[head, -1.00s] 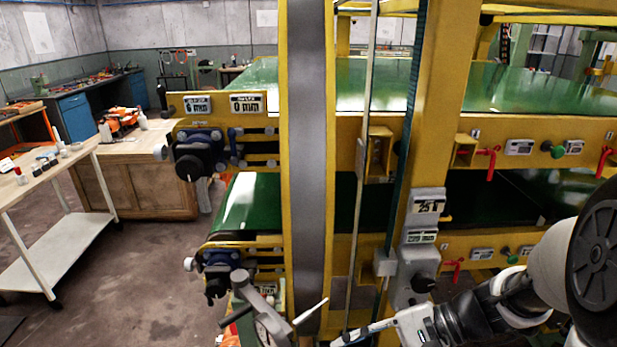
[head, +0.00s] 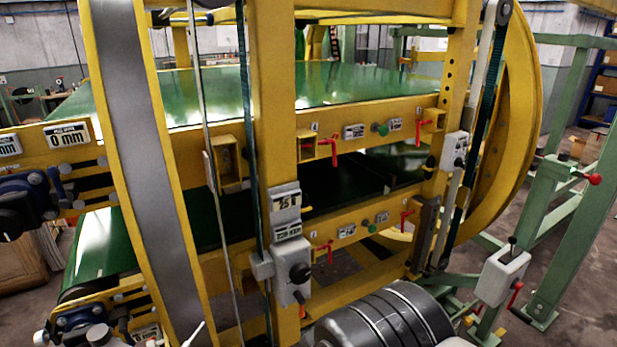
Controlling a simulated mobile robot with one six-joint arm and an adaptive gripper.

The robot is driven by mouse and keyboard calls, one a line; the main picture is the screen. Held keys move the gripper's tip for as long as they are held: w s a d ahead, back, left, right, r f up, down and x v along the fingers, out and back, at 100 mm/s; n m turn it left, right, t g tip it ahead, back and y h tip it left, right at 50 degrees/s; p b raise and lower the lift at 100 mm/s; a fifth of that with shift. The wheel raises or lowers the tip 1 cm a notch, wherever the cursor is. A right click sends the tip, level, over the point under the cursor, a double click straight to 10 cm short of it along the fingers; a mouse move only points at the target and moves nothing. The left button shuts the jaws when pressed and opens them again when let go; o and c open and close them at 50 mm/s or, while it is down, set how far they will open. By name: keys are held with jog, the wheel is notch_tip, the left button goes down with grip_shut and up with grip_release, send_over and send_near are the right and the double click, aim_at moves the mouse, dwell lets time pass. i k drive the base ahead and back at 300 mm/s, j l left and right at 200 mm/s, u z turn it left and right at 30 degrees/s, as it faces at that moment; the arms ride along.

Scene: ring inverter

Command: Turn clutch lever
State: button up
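Several small red levers sit on the yellow machine frame. On the upper beam are one red lever (head: 334,150) near the middle and another (head: 421,125) farther right. On the lower beam are one red lever (head: 328,249) and another (head: 406,217). A grey box (head: 502,277) at the right has a black-tipped stick on top and a red handle (head: 515,296) at its side. The labels are too small to read, so I cannot tell which is the clutch lever.
A grey control box with a black knob (head: 299,273) is on the yellow post. Green belts (head: 320,88) run through the machine. A green frame (head: 566,205) with a red-knobbed handle (head: 593,179) stands at the right. Open floor (head: 590,278) lies beyond it.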

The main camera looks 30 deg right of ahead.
aim_at(512, 240)
jog(key=z, duration=2.25)
jog(key=i+l, duration=0.15)
jog(key=i, duration=0.6)
jog(key=i+l, duration=0.15)
jog(key=i, duration=0.65)
jog(key=i+l, duration=0.15)
jog(key=i, duration=0.6)
